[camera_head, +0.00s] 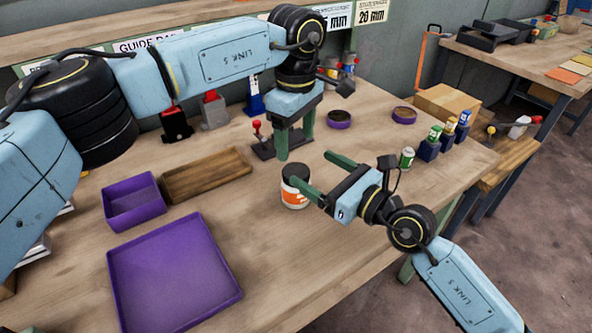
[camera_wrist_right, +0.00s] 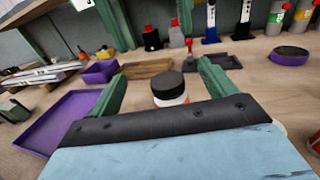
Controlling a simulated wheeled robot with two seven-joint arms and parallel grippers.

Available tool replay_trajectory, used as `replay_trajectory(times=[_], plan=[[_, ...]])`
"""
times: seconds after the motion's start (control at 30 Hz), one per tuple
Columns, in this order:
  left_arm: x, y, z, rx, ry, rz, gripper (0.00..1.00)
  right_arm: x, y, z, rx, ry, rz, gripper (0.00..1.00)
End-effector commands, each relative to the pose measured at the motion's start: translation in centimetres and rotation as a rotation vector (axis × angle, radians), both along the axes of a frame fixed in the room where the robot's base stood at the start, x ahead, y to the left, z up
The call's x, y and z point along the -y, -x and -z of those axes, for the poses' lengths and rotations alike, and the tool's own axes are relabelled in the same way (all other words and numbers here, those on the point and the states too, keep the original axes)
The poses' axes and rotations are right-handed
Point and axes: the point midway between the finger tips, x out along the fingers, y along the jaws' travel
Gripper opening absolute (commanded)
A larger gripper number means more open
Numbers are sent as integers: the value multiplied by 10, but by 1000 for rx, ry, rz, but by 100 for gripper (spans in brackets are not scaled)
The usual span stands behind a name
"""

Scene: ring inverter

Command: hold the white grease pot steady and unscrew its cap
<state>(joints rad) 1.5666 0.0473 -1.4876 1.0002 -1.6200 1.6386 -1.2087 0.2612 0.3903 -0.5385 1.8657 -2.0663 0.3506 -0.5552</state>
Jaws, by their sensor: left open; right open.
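The white grease pot (camera_head: 294,198) stands upright on the bench, with an orange label and a black cap (camera_head: 295,171). In the right wrist view the pot (camera_wrist_right: 172,101) and its cap (camera_wrist_right: 169,84) show in the gap between my right fingers. My right gripper (camera_head: 309,168) is open and comes from the right at about cap height; its near finger overlaps the pot's edge in the head view. I cannot tell whether it touches. My left gripper (camera_head: 296,148) is open and empty, fingers pointing down, behind the pot in the picture.
A purple tray (camera_head: 172,270), a small purple bin (camera_head: 134,203) and a wooden tray (camera_head: 207,175) lie to the left. A dark fixture with a red-knobbed lever (camera_head: 257,130) is behind my left gripper. A green-white can (camera_head: 407,157) stands to the right.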

Motion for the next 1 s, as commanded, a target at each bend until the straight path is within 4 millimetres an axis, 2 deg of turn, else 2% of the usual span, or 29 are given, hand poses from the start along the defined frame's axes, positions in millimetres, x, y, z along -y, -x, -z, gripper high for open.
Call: replay_trajectory(times=[0.17, 0.3, 0.97, 1.0], plan=[[0, 0, 0, -1, 1, 0, 70, -1, 0, 10, 0, 3, -4, 83], [0, 0, 0, -1, 1, 0, 70, 1, 0, 30, -3, 6, 0, 83], [0, 0, 0, -1, 1, 0, 70, -1, 0, 82, -7, -6, 2, 83], [0, 0, 0, -1, 1, 0, 70, -7, -7, 79, 0, -6, 1, 83]])
